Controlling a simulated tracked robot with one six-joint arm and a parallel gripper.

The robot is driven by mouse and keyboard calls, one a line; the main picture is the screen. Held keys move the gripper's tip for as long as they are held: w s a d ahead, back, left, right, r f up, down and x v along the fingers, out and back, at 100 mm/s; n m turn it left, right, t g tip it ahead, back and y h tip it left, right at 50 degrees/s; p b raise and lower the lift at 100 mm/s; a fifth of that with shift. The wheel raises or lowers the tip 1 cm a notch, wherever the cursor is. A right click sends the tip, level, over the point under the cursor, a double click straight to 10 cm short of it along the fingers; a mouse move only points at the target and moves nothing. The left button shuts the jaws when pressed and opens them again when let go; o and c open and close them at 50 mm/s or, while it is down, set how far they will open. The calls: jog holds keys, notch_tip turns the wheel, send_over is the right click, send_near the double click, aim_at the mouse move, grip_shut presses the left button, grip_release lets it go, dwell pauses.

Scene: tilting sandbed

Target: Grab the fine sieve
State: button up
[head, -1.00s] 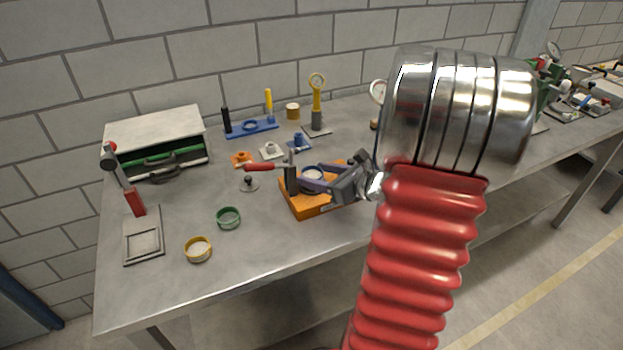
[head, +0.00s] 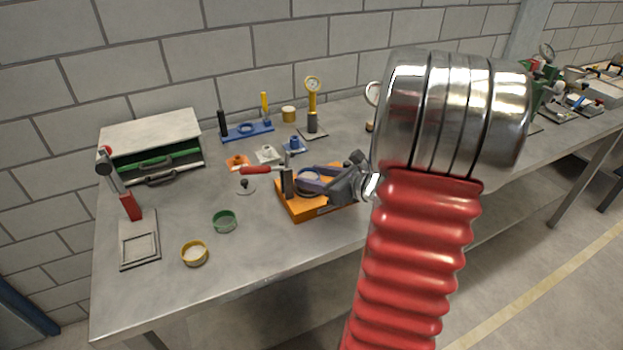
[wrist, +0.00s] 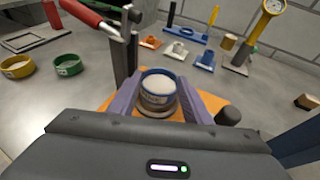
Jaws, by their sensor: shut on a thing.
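A small round blue-rimmed sieve with a pale mesh (wrist: 158,88) sits in the orange base (head: 308,207) of a clamp fixture on the bench. My gripper (wrist: 157,94) has its two purple fingers on either side of the sieve and is shut on it. In the head view my gripper (head: 312,182) reaches in from the right over the fixture, and its fingers partly hide the sieve. A yellow sieve (head: 194,254) and a green sieve (head: 224,222) lie loose on the bench to the left.
The fixture's upright post with a red lever (head: 256,170) stands close to the left of my fingers. Behind are an orange block (head: 238,162), a blue stand (head: 248,131) and a yellow gauge (head: 312,100). A grey box (head: 150,145) stands back left. The front bench is clear.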

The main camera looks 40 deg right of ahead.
jog(key=shift+r, duration=0.75)
notch_tip(320, 180, up, 2)
jog(key=shift+r, duration=0.1)
jog(key=s+d, duration=0.2)
jog(key=s, duration=1.6)
jog(key=shift+f, duration=0.25)
jog(key=shift+w, duration=0.1)
